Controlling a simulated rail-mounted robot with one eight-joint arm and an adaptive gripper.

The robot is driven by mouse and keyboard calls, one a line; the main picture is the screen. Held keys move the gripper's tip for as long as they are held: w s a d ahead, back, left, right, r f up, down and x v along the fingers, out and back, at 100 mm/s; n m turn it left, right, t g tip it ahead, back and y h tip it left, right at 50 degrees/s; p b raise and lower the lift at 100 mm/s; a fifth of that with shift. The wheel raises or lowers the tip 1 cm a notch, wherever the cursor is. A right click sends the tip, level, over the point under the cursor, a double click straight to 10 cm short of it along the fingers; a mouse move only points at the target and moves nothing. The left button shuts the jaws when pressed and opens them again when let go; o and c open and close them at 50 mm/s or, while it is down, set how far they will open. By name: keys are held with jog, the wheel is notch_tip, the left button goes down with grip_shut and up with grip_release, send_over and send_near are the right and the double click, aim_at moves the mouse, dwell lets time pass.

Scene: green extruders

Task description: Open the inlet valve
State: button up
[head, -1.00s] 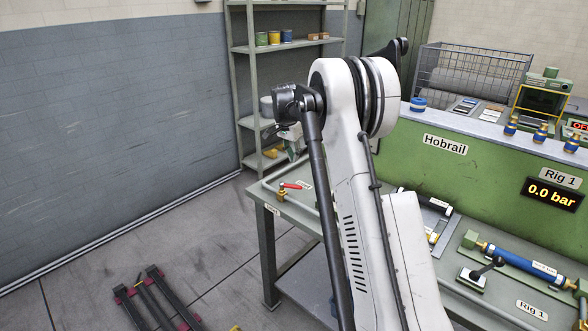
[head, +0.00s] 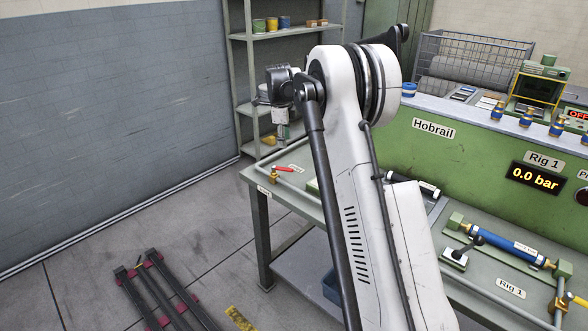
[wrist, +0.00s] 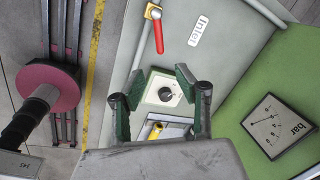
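The inlet valve has a red lever (head: 284,169) on a brass body (head: 274,177). It sits near the left corner of the bench. In the wrist view its red lever (wrist: 158,36) is near the top, beside a white "Inlet" label (wrist: 200,30). My gripper (wrist: 153,88) is open, with its dark green fingers spread and nothing between them touching. It is apart from the lever, which shows beyond the fingertips. In the head view my gripper (head: 282,134) hangs pointing down, small, above and behind the valve in the picture.
A pale box with a black knob (wrist: 167,94) shows between my fingers, on the bench. A gauge marked "bar" (wrist: 279,126) is at the right. The rig display (head: 537,178) reads 0.0 bar. Shelves (head: 240,85) stand behind; the floor at left has a dark rack (head: 160,290).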

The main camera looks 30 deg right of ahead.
aim_at(283, 169)
jog(key=shift+m, duration=0.3)
jog(key=f, duration=0.4)
jog(key=w+d+f, duration=0.1)
jog(key=f, duration=0.4)
jog(key=w+f+p, duration=0.1)
jog(key=f, duration=0.3)
jog(key=shift+d+f, duration=0.3)
jog(key=shift+f, duration=0.05)
grip_shut()
